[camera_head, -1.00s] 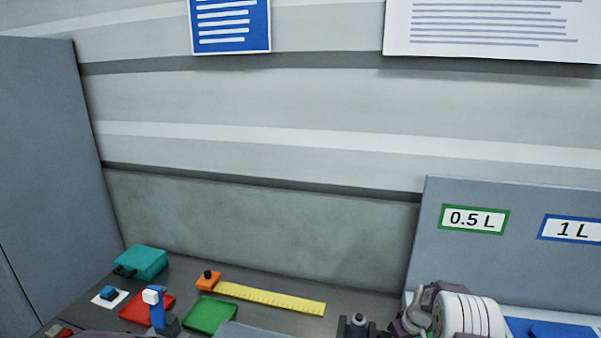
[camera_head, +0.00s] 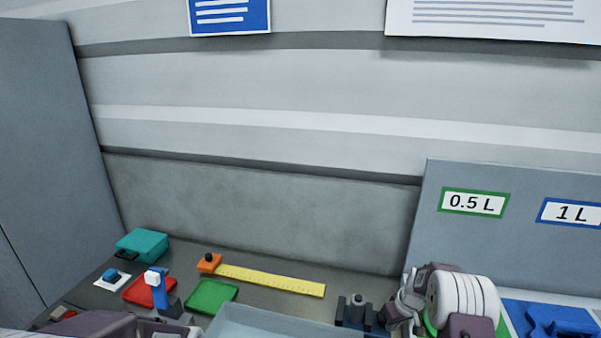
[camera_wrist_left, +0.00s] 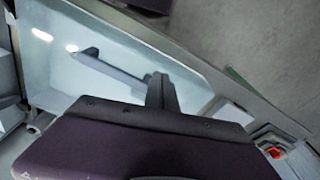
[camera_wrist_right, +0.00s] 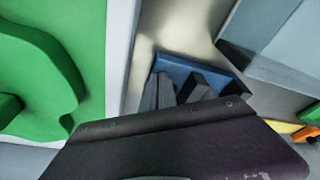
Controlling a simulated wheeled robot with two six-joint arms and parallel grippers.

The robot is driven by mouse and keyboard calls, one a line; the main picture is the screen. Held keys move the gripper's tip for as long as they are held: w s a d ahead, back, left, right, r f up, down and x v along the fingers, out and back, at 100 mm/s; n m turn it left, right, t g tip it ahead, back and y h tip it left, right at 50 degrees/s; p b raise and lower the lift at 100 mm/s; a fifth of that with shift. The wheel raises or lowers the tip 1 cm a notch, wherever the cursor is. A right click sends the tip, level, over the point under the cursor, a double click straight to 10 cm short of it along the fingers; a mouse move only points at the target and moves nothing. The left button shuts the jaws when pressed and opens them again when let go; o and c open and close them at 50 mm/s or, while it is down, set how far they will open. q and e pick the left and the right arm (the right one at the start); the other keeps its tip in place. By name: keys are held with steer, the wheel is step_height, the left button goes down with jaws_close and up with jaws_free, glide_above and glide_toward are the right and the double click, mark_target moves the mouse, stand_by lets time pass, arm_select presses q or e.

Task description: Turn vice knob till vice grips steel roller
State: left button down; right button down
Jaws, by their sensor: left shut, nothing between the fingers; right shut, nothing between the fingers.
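The vice (camera_head: 358,312) is a small dark blue and grey block on the bench, low right of centre in the head view. A grey rounded part, perhaps the steel roller, shows on top of it; I cannot tell the knob apart. My right gripper (camera_head: 388,318) is shut and empty, close beside the vice on its right. In the right wrist view the vice's blue base (camera_wrist_right: 205,68) is just ahead of the dark fingers (camera_wrist_right: 194,90), which partly hide it; contact is unclear. My left gripper (camera_head: 178,322) is shut and empty, low at the left; in its wrist view it overlaps a pale tray (camera_wrist_left: 75,95).
The pale tray (camera_head: 275,322) stands left of the vice. Behind it lie a yellow ruler (camera_head: 275,281), a green tray (camera_head: 213,296) and a red tray (camera_head: 140,290). A wall closes the back.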

steer(key=shift+a+r, duration=0.1)
steer(key=shift+a, duration=0.7)
steer(key=shift+s+b, duration=0.1)
steer(key=shift+b, duration=0.2)
steer(key=shift+s+a, duration=0.1)
steer(key=shift+s, duration=0.1)
steer(key=p+v, duration=0.1)
steer(key=v, duration=0.1)
steer(key=p+v, duration=0.1)
steer(key=v, duration=0.1)
steer(key=w+p+v, duration=0.1)
steer(key=p, duration=0.1)
steer(key=shift+s+a+r, duration=0.1)
steer(key=shift+r, duration=0.4)
